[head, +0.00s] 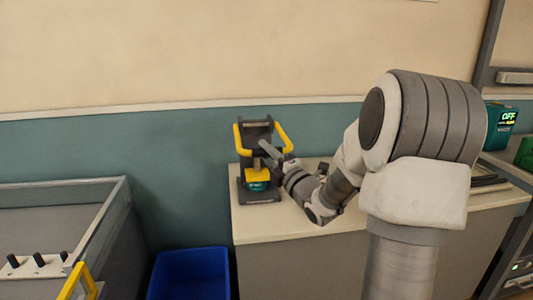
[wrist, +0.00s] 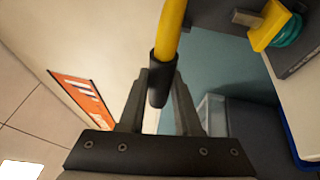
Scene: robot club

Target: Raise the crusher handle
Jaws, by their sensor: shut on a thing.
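The crusher (head: 259,196) is a dark upright frame standing on the counter. Its yellow handle (head: 238,140) has two side bars, up near the top of the frame. In the wrist view the handle bar (wrist: 172,28) ends in a black grip (wrist: 158,82). My gripper (head: 266,149) is shut on this grip, which sits between its two fingers (wrist: 160,78). A yellow press block (head: 257,174) sits above a teal can-like piece (head: 257,186) in the frame. My gripper hides part of the handle in the head view.
The crusher stands near the left end of the pale counter (head: 262,228). A blue bin (head: 190,273) is on the floor to the left, beside a glass-sided grey table (head: 50,215). The wall (head: 180,150) is close behind. A green device reading OFF (head: 503,118) is at the right.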

